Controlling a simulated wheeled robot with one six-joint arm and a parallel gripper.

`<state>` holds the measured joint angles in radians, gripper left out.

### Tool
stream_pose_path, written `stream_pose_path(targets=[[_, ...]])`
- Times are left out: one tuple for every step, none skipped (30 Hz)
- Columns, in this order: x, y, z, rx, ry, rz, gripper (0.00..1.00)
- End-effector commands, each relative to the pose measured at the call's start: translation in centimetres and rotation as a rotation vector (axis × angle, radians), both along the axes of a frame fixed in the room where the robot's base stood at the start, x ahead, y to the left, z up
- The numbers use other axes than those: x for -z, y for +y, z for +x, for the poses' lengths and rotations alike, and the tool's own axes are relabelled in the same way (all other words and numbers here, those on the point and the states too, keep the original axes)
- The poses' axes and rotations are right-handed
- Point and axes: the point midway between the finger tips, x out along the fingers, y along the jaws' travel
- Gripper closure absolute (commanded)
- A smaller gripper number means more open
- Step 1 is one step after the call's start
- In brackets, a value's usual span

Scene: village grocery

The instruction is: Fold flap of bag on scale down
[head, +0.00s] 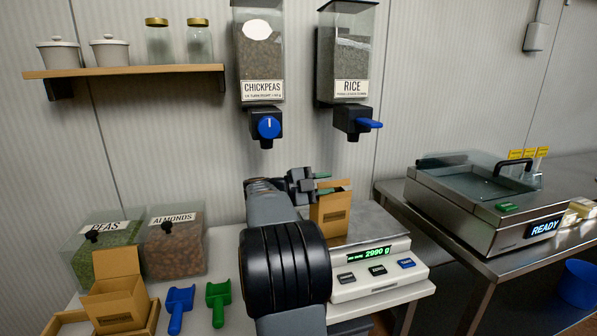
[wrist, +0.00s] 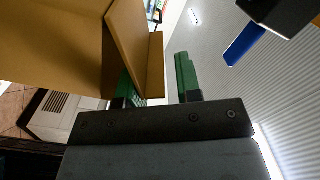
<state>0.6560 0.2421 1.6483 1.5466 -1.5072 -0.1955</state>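The brown paper bag (head: 329,217) stands upright on the scale (head: 378,273), whose green display appears to read 2990 g. Its flap (head: 334,187) stands up at the top of the bag. In the wrist view the bag (wrist: 50,45) fills the upper left, with the flap (wrist: 155,65) at its right edge. My gripper (head: 322,182) is at the bag's top from the left. In the wrist view its green-tipped fingers (wrist: 160,75) are apart, one on each side of the flap edge. Whether either finger touches the flap is unclear. My arm hides the scale's left part.
Chickpeas (head: 261,65) and rice (head: 347,65) dispensers hang above; the chickpea one has a blue knob (head: 268,127). A sealing machine (head: 485,205) is at right.

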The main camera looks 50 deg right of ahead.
Motion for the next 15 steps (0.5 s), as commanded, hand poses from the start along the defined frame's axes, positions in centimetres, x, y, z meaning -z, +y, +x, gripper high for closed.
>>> stream_pose_path(targets=[[0.7, 0.0, 0.1, 0.000, 0.004, 0.014, 0.57], [0.8, 0.0, 0.1, 0.000, 0.004, 0.014, 0.57], [0.7, 0.0, 0.1, 0.000, 0.006, 0.015, 0.57], [0.7, -0.1, 0.1, 0.000, 0.008, 0.017, 0.57], [0.6, -0.1, 0.1, 0.000, 0.012, 0.019, 0.57], [0.5, -0.1, 0.1, 0.000, 0.021, 0.026, 0.57], [0.4, -0.1, 0.2, 0.000, 0.031, 0.032, 0.57], [0.3, -0.1, 0.3, 0.000, 0.043, 0.040, 0.57], [0.0, -0.2, 0.3, -0.001, 0.064, 0.054, 0.57], [-0.2, -0.3, 0.4, -0.001, 0.082, 0.066, 0.57], [-0.4, -0.3, 0.5, -0.001, 0.103, 0.081, 0.57], [-0.7, -0.4, 0.7, -0.001, 0.136, 0.103, 0.57], [-1.0, -0.5, 0.8, 0.000, 0.165, 0.120, 0.57], [-1.2, -0.6, 1.0, 0.000, 0.194, 0.140, 0.57], [-1.6, -0.8, 1.2, 0.000, 0.237, 0.167, 0.57]])
